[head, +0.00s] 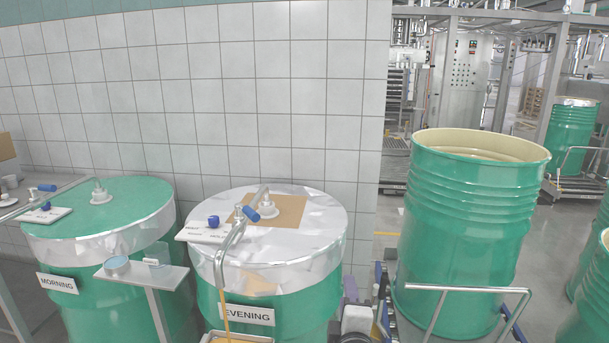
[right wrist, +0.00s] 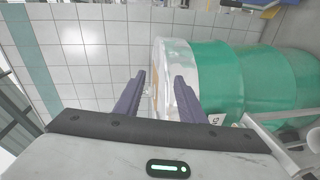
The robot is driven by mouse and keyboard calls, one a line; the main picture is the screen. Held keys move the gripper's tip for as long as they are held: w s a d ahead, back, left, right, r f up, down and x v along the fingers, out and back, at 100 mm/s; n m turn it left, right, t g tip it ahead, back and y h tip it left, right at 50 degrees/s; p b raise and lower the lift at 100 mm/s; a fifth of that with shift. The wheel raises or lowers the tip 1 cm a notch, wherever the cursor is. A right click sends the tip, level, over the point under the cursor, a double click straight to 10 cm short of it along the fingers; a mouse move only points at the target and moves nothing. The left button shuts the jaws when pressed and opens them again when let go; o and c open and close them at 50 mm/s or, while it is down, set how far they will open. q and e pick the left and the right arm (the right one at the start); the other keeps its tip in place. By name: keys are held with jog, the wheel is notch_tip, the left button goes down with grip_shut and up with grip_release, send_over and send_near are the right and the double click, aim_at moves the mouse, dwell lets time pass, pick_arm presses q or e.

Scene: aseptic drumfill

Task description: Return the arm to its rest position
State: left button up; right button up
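My right gripper (head: 360,294) shows low in the head view, just right of the drum labelled EVENING (head: 266,304). In the right wrist view its two purple fingers (right wrist: 157,90) stand apart with nothing between them. Behind the fingers lies the foil-rimmed green drum (right wrist: 212,80), apart from them as far as I can tell. My left gripper is not in view.
The MORNING drum (head: 102,246) stands at the left, and an open green drum (head: 462,235) at the right. A small shelf (head: 150,274) and a bent metal tube (head: 224,260) with orange liquid below it are in front. A tiled wall (head: 260,90) closes the back.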

jog(key=s+d+f+m+g+h, duration=0.1)
jog(key=s+d+f+m+g, duration=0.4)
jog(key=s, duration=0.5)
jog(key=s+d+f+m+g, duration=0.2)
jog(key=s+d+f+m, duration=0.3)
jog(key=s+d+f, duration=0.4)
jog(key=s+m+g+y, duration=0.2)
jog(key=s+m+g, duration=0.3)
jog(key=s, duration=1.6)
jog(key=w+a+f+t+y, duration=0.1)
jog(key=a+f+t, duration=0.1)
jog(key=f, duration=0.4)
jog(key=w+a+f+t+y, duration=0.1)
jog(key=w+a+f+t, duration=0.1)
jog(key=a+f, duration=0.2)
jog(key=shift+w+f+n, duration=0.2)
jog(key=shift+f+n, duration=0.1)
jog(key=shift+f, duration=0.6)
jog(key=shift+c, duration=0.6)
jog(key=shift+a, duration=0.15)
